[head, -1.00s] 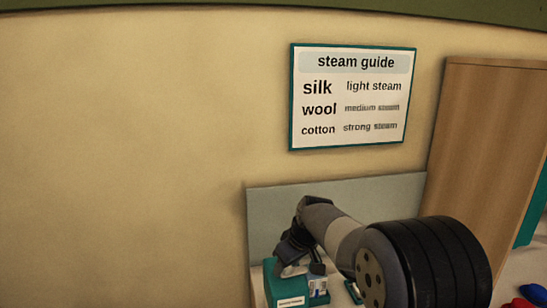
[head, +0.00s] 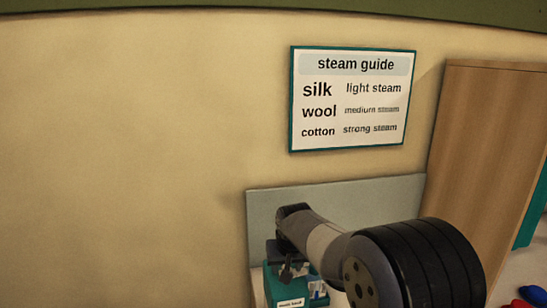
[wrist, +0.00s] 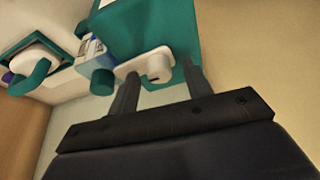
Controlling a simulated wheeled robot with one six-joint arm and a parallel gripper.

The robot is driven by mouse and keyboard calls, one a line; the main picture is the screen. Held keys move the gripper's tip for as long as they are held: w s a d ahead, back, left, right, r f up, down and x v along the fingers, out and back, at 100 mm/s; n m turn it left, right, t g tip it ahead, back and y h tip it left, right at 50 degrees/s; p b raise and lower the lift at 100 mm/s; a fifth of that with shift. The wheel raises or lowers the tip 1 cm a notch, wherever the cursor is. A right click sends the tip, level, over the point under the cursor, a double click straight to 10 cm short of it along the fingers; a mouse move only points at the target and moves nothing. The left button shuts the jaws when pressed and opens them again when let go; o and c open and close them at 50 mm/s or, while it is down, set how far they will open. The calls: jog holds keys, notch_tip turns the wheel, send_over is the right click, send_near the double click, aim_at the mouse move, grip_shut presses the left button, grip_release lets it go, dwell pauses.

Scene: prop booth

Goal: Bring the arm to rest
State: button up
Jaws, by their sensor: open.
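My gripper (head: 287,272) hangs low over a teal box (head: 290,296) with a white label, in the lower middle of the head view. In the wrist view my gripper (wrist: 160,72) is open, with its two dark fingers apart. Between and beyond the fingertips is a white piece (wrist: 146,66) with a rounded knob, at the edge of the teal box (wrist: 150,25). I cannot tell whether the fingers touch it. Nothing shows held between them. My forearm hides part of the counter in the head view.
A steam guide sign (head: 352,98) hangs on the wall above. A grey back panel (head: 350,196) stands behind the arm and a wooden panel (head: 478,170) at right. Small blue and white items (head: 318,290) sit beside the box. Open wall lies left.

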jog(key=shift+a+m+h, duration=0.1)
jog(key=shift+m+h, duration=0.7)
jog(key=shift+m, duration=1.2)
jog(key=m+h, duration=0.1)
jog(key=m, duration=0.2)
jog(key=shift+a+m+g, duration=0.1)
jog(key=shift+m+g, duration=0.2)
jog(key=shift+m, duration=0.1)
jog(key=shift+r+h, duration=0.25)
jog(key=shift+h, duration=0.05)
jog(key=shift+v, duration=1.35)
